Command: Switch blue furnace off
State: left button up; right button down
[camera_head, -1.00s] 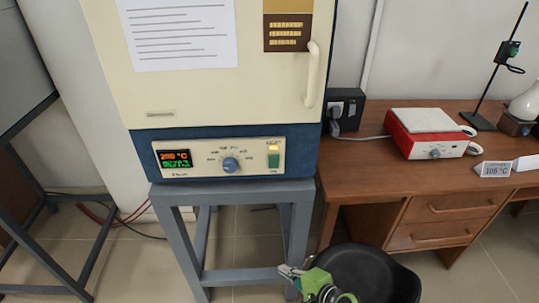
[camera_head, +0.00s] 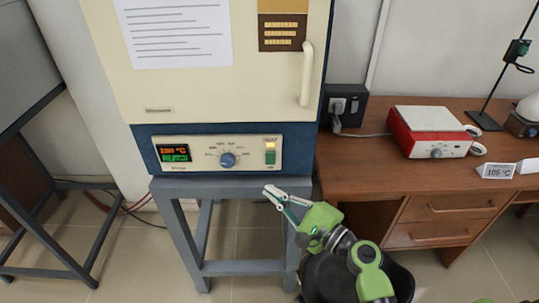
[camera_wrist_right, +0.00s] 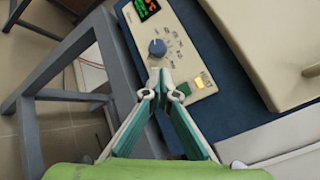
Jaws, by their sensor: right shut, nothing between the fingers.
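The blue furnace (camera_head: 143,145) has a cream door and a blue base, and stands on a grey metal stand. Its control panel (camera_head: 190,154) carries a lit display (camera_head: 173,153), a blue knob (camera_head: 228,160) and a green switch (camera_head: 270,157) with a lit lamp above it. My right gripper (camera_head: 268,190) is shut and empty, just below and in front of the panel near the switch. In the right wrist view the fingertips (camera_wrist_right: 161,72) point at the panel (camera_wrist_right: 172,45), below the knob (camera_wrist_right: 157,47); the fingers partly cover the green switch (camera_wrist_right: 184,88). My left gripper is not in view.
The grey stand (camera_head: 235,187) is under the furnace. A wooden desk (camera_head: 370,170) at the right holds a red hotplate (camera_head: 405,145) and a 105 °C sign (camera_head: 496,171). A black wall socket box (camera_head: 345,105) is beside the furnace. Another grey frame (camera_head: 45,240) stands at the left.

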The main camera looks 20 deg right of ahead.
aim_at(273, 164)
jog(key=shift+w+d+r, duration=0.15)
jog(key=shift+w+d, duration=0.25)
jog(key=shift+w, duration=1)
jog(key=shift+w+d+r, duration=0.2)
jog(key=shift+w+d, duration=0.2)
jog(key=shift+w, duration=1)
jog(key=shift+w+d+r, duration=0.15)
jog(key=shift+w+d, duration=0.25)
jog(key=shift+w, duration=1)
jog(key=shift+w, duration=0.15)
jog(key=shift+w+d, duration=0.15)
jog(key=shift+w, duration=0.1)
jog(key=shift+w, duration=0.35)
jog(key=shift+s+r, duration=0.1)
jog(key=shift+s, duration=0.05)
jog(key=shift+s, duration=0.65)
